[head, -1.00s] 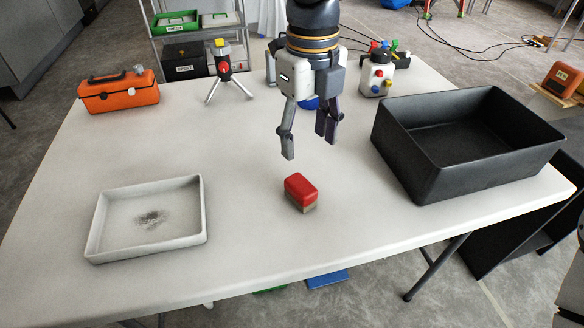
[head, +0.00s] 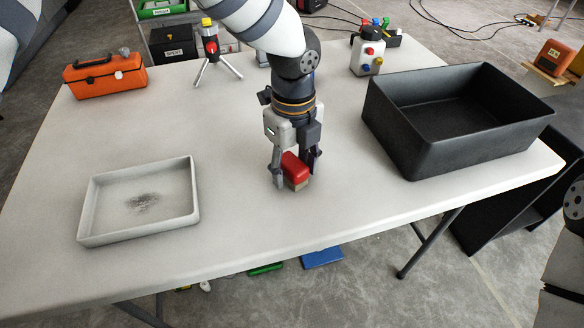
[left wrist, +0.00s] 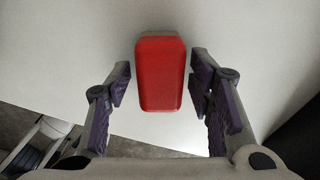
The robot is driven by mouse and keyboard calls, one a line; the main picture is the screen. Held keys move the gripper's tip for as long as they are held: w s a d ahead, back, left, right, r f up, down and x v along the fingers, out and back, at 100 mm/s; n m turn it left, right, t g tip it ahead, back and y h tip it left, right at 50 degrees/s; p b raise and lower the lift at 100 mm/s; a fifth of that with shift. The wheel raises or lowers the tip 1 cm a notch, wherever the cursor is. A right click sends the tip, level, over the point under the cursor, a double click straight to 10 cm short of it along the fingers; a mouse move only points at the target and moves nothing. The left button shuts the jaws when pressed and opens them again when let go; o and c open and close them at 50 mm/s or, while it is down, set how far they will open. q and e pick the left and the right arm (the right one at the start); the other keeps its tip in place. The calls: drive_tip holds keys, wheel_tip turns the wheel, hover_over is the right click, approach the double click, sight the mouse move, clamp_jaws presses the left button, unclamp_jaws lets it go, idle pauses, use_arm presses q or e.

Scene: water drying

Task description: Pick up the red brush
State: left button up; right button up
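The red brush (head: 295,168), a small block with a red top and a tan underside, stands on the white table. My left gripper (head: 294,172) is lowered around it, one finger on each side. In the left wrist view the red top (left wrist: 160,74) lies between the two open fingers (left wrist: 160,88), with a visible gap on both sides. My right gripper is not seen; only a piece of my right arm shows at the right edge of the head view.
A white tray (head: 88,218) with a dark smudge inside is on the table's left. A large black bin (head: 400,150) stands at right. An orange toolbox (head: 105,78), a small tripod device (head: 210,45) and a white bottle (head: 366,58) are at the back. The table front (head: 240,240) is clear.

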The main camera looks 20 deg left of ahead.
sight(294, 163)
use_arm(q)
clamp_jaws()
drive_tip(key=shift+r, duration=0.25)
wheel_tip(294, 163, up, 3)
drive_tip(key=shift+w+f, duration=0.1)
drive_tip(key=shift+f, duration=0.05)
drive_tip(key=s+d+r+p, duration=0.2)
drive_tip(key=s+r, duration=0.7)
drive_tip(key=s, duration=0.5)
drive_tip(key=shift+d+r+p, duration=0.2)
drive_tip(key=shift+r+p, duration=0.2)
drive_tip(key=shift+p, duration=0.25)
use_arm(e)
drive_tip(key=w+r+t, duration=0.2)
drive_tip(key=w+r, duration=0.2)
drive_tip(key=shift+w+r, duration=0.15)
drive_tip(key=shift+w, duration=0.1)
